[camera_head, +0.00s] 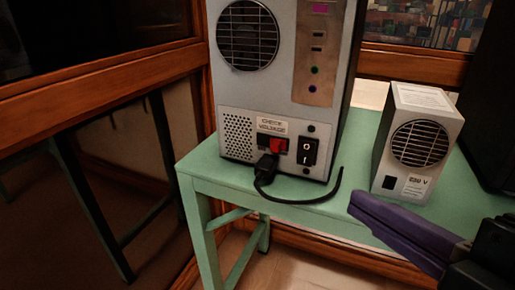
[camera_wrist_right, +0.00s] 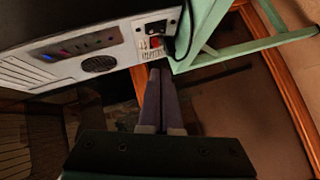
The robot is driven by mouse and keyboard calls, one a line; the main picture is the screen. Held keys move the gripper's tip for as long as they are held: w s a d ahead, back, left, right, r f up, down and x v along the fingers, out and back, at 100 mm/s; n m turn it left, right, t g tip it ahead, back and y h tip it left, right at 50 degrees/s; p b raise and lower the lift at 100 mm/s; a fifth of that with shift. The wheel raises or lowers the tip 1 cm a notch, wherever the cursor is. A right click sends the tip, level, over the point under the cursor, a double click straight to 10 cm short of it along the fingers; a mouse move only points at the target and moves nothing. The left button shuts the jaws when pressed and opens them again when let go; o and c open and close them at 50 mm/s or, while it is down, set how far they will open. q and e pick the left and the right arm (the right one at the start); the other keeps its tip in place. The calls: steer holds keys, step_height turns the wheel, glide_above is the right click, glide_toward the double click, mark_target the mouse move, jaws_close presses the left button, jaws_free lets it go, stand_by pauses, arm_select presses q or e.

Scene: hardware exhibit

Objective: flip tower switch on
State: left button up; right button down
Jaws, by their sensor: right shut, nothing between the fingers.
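The grey tower (camera_head: 232,95) stands on the green table, its back panel facing me. Its black rocker switch (camera_head: 307,151) is at the lower right of the panel, beside a small red switch (camera_head: 278,145); which way the rocker is pressed I cannot tell. My right gripper (camera_head: 358,204) is shut and empty, its purple fingers pointing left, to the right of the switch in the picture and apart from it. In the right wrist view the fingers (camera_wrist_right: 160,72) lie together below the tower's panel (camera_wrist_right: 90,52). My left gripper is out of view.
A black power cable (camera_head: 300,200) is plugged in below the red switch and curls over the front of the green table (camera_head: 335,207). A smaller grey 230 V box (camera_head: 388,152) stands to the right. Wood-framed dark glass (camera_head: 100,80) is at left.

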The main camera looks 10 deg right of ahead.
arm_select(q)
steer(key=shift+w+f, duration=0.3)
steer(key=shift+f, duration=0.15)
arm_select(e)
steer(key=shift+w+a+f, duration=0.1)
steer(key=shift+w+f, duration=0.2)
steer(key=shift+f, duration=0.05)
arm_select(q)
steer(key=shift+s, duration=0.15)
arm_select(e)
steer(key=shift+s, duration=0.1)
steer(key=b, duration=0.2)
glide_toward(298, 160)
steer(key=w+a, duration=0.2)
steer(key=a, duration=0.1)
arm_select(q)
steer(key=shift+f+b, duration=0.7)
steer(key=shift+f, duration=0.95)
arm_select(e)
steer(key=shift+w+d+f, duration=0.25)
steer(key=shift+w+d, duration=0.05)
steer(key=shift+w, duration=0.3)
steer(key=shift+w+d+f, duration=0.25)
steer(key=shift+w+d, duration=0.05)
steer(key=shift+w, duration=0.25)
steer(key=shift+w+d+f, duration=0.25)
steer(key=shift+w+d, duration=0.05)
steer(key=shift+w, duration=0.3)
